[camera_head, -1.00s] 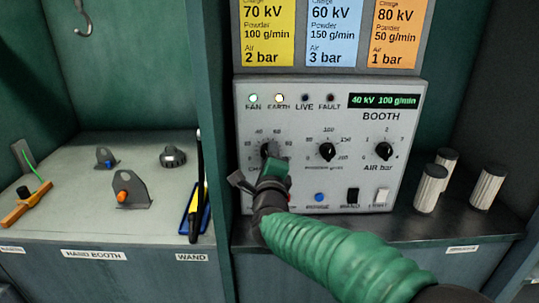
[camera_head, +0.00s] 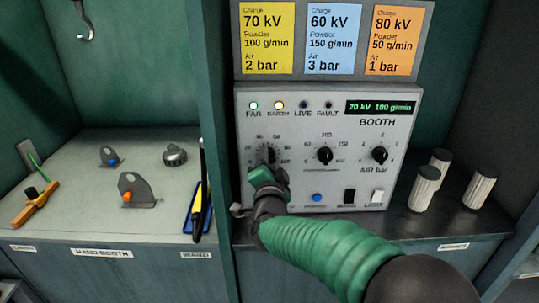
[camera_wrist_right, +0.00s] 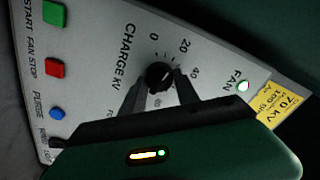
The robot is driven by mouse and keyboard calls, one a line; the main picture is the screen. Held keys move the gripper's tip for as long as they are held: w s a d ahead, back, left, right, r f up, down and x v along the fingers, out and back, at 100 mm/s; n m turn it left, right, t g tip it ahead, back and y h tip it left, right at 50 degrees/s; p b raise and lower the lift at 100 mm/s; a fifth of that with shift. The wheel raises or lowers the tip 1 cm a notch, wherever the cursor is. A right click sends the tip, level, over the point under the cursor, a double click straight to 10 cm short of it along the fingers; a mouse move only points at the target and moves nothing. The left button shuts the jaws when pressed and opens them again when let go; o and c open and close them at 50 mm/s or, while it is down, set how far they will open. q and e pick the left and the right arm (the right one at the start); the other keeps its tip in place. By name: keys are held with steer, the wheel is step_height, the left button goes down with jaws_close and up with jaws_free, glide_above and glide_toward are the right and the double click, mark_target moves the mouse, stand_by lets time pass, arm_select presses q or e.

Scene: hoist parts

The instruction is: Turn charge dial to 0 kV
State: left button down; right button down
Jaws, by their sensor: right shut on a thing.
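The black charge dial (camera_head: 269,155) is the leftmost of the dials on the grey booth panel (camera_head: 390,185), and my gripper partly hides it. In the right wrist view the dial (camera_wrist_right: 157,74) shows between two dark fingers, beside a printed scale with 0, 20 and 40 and the words CHARGE kV. My right gripper (camera_head: 267,166) is shut on the dial; its fingers also show in the wrist view (camera_wrist_right: 160,84). The green display (camera_head: 381,107) reads 20 kV 100 g/min. My left gripper is not in view.
Powder dial (camera_head: 324,155) and air dial (camera_head: 379,154) sit to the right. A blue button (camera_head: 317,197) and two switches line the panel's lower edge. White ribbed cylinders (camera_head: 425,188) stand at right. Coloured cards (camera_head: 333,40) hang above.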

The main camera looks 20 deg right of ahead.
steer(key=shift+a+f+n+p, duration=0.2)
steer(key=shift+n+p, duration=1.15)
steer(key=shift+n, duration=0.8)
steer(key=shift+a+f+n+p, duration=0.15)
steer(key=shift+n+p, duration=1.15)
steer(key=shift+n, duration=0.85)
steer(key=shift+d, duration=0.1)
steer(key=c, duration=1.3)
jaws_free()
steer(key=shift+c, duration=0.2)
steer(key=o, duration=0.4)
steer(key=shift+o, duration=0.2)
steer(key=shift+r, duration=0.15)
